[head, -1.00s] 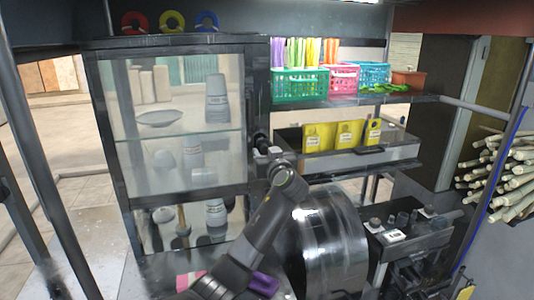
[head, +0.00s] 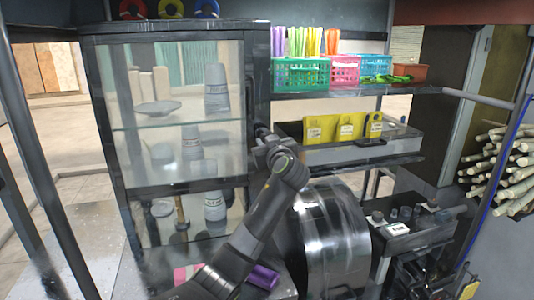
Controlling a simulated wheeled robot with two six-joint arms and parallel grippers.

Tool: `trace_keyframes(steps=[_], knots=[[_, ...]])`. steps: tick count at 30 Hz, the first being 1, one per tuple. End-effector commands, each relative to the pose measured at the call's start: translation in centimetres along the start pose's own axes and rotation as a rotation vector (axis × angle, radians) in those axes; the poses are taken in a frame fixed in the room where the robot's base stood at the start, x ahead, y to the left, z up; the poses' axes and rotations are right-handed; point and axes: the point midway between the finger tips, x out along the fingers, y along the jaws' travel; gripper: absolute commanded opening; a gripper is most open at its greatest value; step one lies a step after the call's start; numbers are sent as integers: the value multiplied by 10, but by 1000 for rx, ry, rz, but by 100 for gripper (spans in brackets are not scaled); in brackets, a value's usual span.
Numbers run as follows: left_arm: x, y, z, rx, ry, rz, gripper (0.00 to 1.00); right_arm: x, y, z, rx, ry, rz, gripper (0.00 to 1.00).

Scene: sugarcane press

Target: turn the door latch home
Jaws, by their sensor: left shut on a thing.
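The glass-fronted cabinet door (head: 178,192) is dark-framed and looks closed at the left of the head view. The latch is at the door's right edge, mostly hidden behind my gripper. My left gripper (head: 262,135) is at that right edge, about halfway up, and is shut on the latch. My left arm rises to it from the bottom of the view. The latch's exact angle cannot be made out. My right gripper is not in view.
A shiny dark drum (head: 328,240) stands close to the right of my arm. Shelves to the right hold a green basket (head: 300,74) and yellow packets (head: 350,127). Sugarcane stalks (head: 500,165) are at the far right. Bottles and a bowl stand inside the cabinet.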

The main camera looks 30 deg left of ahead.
Motion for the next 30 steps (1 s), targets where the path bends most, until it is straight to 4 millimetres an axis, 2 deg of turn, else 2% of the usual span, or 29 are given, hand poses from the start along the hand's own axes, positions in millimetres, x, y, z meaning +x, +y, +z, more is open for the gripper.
trace_keyframes(steps=[1, 6, 18, 30], knots=[[0, -2, 8, -40, 4, 1, 1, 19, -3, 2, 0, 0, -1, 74], [0, -3, 9, -184, 3, 1, 1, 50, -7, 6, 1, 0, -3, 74], [0, -4, 9, -548, 2, 1, 1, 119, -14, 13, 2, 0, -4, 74], [0, -6, 9, -928, 1, -1, 1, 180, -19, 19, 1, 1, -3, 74]])
